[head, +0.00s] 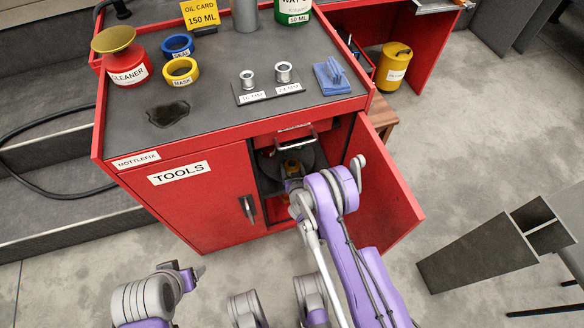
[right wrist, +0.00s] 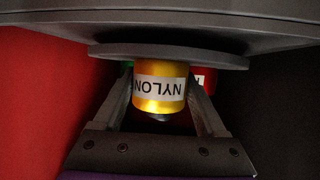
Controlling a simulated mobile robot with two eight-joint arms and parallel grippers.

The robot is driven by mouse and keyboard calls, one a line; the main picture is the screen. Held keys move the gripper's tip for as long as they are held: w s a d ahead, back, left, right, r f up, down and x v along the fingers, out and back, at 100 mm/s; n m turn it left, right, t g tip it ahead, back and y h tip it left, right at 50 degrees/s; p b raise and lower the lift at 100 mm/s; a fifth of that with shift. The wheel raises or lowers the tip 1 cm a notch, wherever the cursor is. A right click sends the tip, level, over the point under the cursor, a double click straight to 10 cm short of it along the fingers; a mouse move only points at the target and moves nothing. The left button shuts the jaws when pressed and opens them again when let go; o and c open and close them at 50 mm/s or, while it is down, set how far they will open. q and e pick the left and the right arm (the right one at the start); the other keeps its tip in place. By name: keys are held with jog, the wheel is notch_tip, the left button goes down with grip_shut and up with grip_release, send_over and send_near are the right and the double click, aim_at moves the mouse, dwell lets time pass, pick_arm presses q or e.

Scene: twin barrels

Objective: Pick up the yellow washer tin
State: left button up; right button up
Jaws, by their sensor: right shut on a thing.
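The yellow tin (right wrist: 160,101) is gripped between the two fingers of my right gripper (right wrist: 160,112) in the right wrist view. Its white label reads NYLON and appears upside down there. In the head view the tin (head: 292,166) is a small yellow patch inside the open cabinet, partly hidden by my right gripper (head: 293,181). A dark round disc (right wrist: 165,55) lies close to the tin's top end in the right wrist view. My left gripper (head: 190,273) is at the lower left of the head view, away from the cabinet; its finger opening is unclear.
The red TOOLS cabinet (head: 190,205) has its right door (head: 385,195) swung open beside my right arm. A red thing with a white label (right wrist: 200,80) is behind the tin. On top stand a cleaner tin (head: 128,70), tape rolls (head: 180,71) and a blue cloth (head: 331,77).

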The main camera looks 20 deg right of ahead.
jog(key=c, duration=0.3)
